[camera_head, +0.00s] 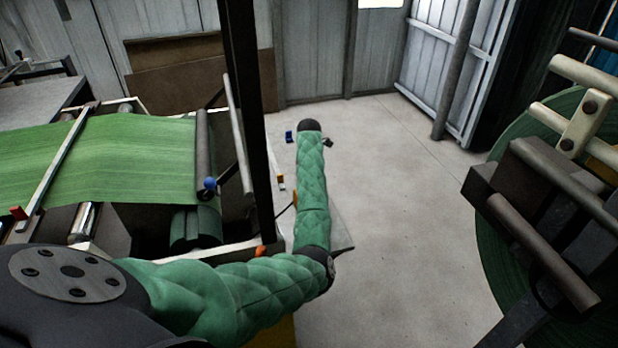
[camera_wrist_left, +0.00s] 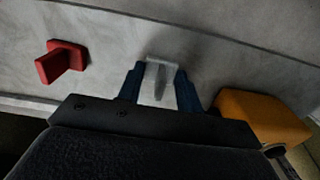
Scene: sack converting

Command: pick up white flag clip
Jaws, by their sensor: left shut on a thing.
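The white flag clip (camera_wrist_left: 158,82) looks pale grey-white and stands upright in the left wrist view. My left gripper (camera_wrist_left: 160,90) has its two blue fingers on either side of the clip and is shut on it. The clip's lower part is hidden between the fingers and behind the gripper body. In the head view my left arm in its green sleeve reaches forward past the machine, and I cannot make out the fingers or the white clip there. My right gripper shows in neither view.
A red clip (camera_wrist_left: 60,62) is left of the gripper, and an orange-yellow block (camera_wrist_left: 262,115) is close on its right. The machine with green sheet (camera_head: 130,160) stands left; a large green roll (camera_head: 500,250) stands right. The floor (camera_head: 400,200) between is clear.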

